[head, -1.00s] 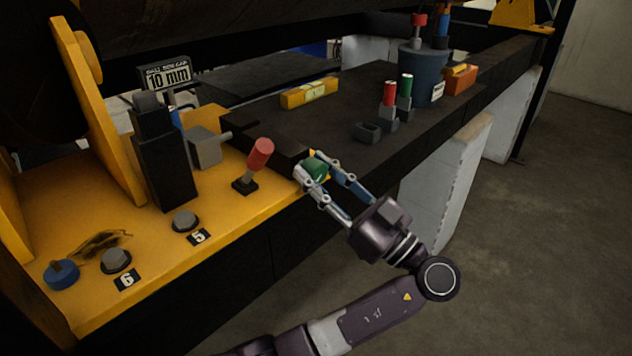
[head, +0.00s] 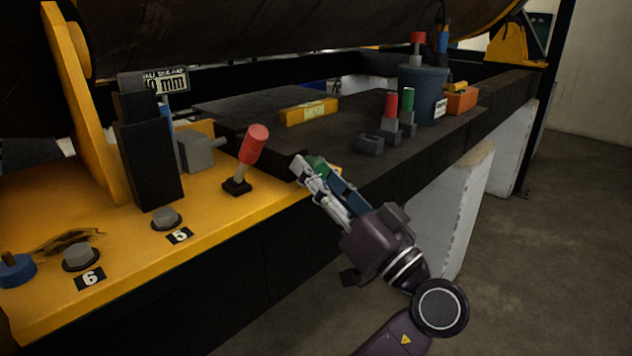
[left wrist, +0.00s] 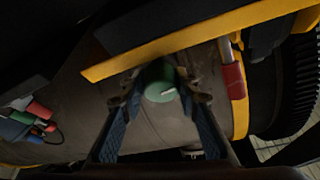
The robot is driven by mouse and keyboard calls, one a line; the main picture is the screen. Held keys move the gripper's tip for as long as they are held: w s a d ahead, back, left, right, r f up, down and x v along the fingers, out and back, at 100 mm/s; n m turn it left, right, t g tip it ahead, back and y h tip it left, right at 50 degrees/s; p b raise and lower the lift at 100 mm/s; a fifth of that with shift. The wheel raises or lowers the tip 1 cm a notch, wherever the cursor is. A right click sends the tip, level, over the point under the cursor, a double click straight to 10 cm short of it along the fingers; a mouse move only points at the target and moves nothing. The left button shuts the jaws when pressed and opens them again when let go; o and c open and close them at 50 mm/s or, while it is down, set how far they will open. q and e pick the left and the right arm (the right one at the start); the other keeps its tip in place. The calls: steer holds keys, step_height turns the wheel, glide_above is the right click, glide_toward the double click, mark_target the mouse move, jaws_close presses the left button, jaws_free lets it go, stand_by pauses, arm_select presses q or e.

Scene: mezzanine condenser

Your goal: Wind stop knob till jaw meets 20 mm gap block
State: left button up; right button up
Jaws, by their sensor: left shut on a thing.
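The green stop knob (head: 317,162) is at the front edge of the bench, beside the yellow plate. My left gripper (head: 311,170) is shut on it, and its fingers hide much of the knob in the head view. The left wrist view shows the knob's round green face (left wrist: 160,80) with a pale mark, between the two fingers (left wrist: 160,88). A gap sign (head: 168,82) shows "0 mm", its left part hidden by a black post (head: 150,165). A grey block with a short rod (head: 195,151) is behind the red lever. I cannot tell which parts are the jaw and gap block.
A red-handled lever (head: 253,146) stands left of my gripper. Bolts labelled 5 (head: 166,218) and 6 (head: 80,256) are on the yellow plate. A yellow level (head: 309,111), a blue bucket (head: 422,95) and an orange box (head: 460,98) are on the dark bench.

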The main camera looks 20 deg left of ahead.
mark_target(318, 160)
arm_select(q)
steer(key=shift+d+r+m, duration=0.1)
steer(key=shift+m, duration=0.3)
steer(key=o, duration=1.2)
steer(key=shift+c, duration=0.2)
step_height(318, 160, up, 10)
steer(key=shift+f, duration=0.1)
